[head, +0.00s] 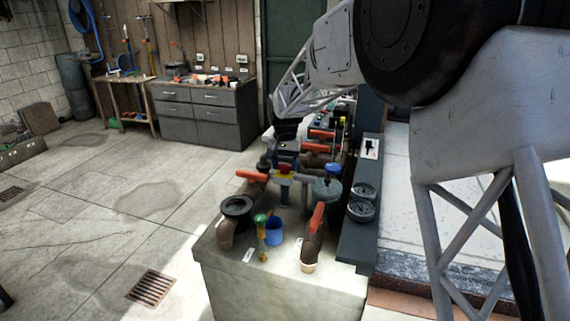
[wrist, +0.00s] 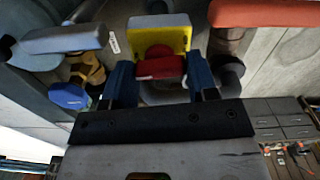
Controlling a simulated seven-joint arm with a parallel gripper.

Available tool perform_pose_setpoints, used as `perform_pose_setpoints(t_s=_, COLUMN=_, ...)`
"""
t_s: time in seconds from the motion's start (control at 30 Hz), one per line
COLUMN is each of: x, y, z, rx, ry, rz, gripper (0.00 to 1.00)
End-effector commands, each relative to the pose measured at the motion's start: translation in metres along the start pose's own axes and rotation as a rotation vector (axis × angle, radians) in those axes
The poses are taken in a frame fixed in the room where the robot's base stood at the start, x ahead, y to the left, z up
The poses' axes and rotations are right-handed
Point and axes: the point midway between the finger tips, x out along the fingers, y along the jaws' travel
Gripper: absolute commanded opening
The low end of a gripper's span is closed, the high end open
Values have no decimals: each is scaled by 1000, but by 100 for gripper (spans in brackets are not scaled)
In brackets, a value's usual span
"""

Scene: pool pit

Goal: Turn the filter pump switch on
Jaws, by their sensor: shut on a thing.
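A yellow plate with a red knob, which looks like the filter pump switch (wrist: 174,34), is in the upper middle of the wrist view. The same red and yellow piece shows in the head view (head: 286,169), among the pipes on the pale block. My gripper (wrist: 160,68) has its blue fingers on either side of the red knob (wrist: 160,67) and is shut on it. In the head view my gripper (head: 285,158) comes down onto it from behind; its fingertips are hard to make out there. I cannot read any on or off mark.
Red-handled valves stand close by, one left (head: 251,176) and one front right (head: 318,217). A white switch plate (head: 370,147) is on the dark post. Open floor lies left.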

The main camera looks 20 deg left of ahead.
Motion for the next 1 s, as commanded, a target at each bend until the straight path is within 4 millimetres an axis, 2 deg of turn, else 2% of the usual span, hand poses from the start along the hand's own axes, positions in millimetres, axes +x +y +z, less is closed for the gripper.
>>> perform_pose_setpoints(t_s=0.3, x=-1, y=0, z=-1, rx=123, ry=3, rz=-1, gripper=30)
perform_pose_setpoints(t_s=0.77, x=-2, y=0, z=-1, rx=140, ry=3, rz=-2, gripper=30)
perform_pose_setpoints(t_s=0.8, x=-2, y=0, z=-1, rx=140, ry=3, rz=-2, gripper=58)
perform_pose_setpoints(t_s=0.93, x=-1, y=0, z=-1, rx=140, ry=2, rz=-1, gripper=78)
perform_pose_setpoints(t_s=1.0, x=-1, y=0, z=-1, rx=139, ry=2, rz=-1, gripper=79)
